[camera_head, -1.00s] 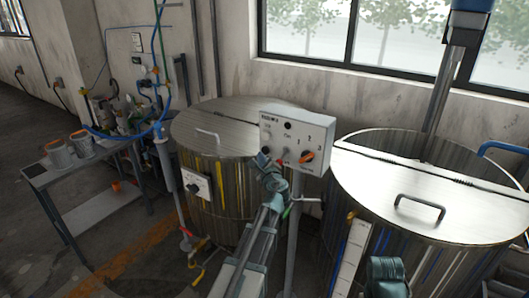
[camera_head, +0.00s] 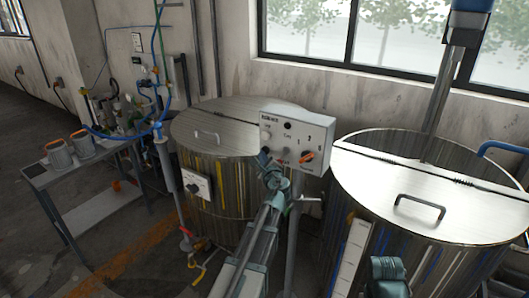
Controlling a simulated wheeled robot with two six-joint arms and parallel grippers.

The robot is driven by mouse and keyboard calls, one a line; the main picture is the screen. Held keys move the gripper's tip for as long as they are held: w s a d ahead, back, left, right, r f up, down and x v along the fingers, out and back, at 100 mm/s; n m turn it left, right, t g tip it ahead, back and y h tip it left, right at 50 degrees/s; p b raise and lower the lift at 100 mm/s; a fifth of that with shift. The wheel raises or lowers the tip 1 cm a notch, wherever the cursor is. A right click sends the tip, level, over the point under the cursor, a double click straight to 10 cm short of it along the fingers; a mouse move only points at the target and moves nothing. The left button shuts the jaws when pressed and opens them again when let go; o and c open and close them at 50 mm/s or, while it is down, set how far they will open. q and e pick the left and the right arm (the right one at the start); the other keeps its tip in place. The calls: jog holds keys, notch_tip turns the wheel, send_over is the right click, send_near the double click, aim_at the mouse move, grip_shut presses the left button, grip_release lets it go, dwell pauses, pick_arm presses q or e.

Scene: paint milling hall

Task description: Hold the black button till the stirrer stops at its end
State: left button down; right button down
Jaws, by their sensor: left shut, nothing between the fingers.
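The white control box (camera_head: 314,136) stands on a grey post between two steel vats. Its face has a dark round spot at the top, small controls below it and an orange knob (camera_head: 307,157). My left gripper (camera_head: 265,158) is shut and empty, its tip at the lower left of the box face. The tip covers that part of the face, so I cannot tell whether it presses the black button. The stirrer shaft (camera_head: 445,90) comes down at a slant under a blue head (camera_head: 470,5) into the right vat (camera_head: 420,262).
The left vat (camera_head: 232,180) has a closed lid with a handle. The right vat's lid (camera_head: 400,180) has a handle (camera_head: 420,207). A metal table (camera_head: 90,165) with cans stands at the left. Blue hoses hang by the wall. Open floor lies at lower left.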

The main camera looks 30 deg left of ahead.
pick_arm(q)
jog(key=shift+w, duration=0.5)
dwell(2.1)
jog(key=shift+s, duration=0.15)
dwell(3.3)
jog(key=shift+s, duration=0.75)
jog(key=shift+s+a, duration=0.15)
jog(key=shift+s, duration=1.1)
jog(key=shift+s+a, duration=0.1)
jog(key=shift+s, duration=1.15)
jog(key=shift+d, duration=0.1)
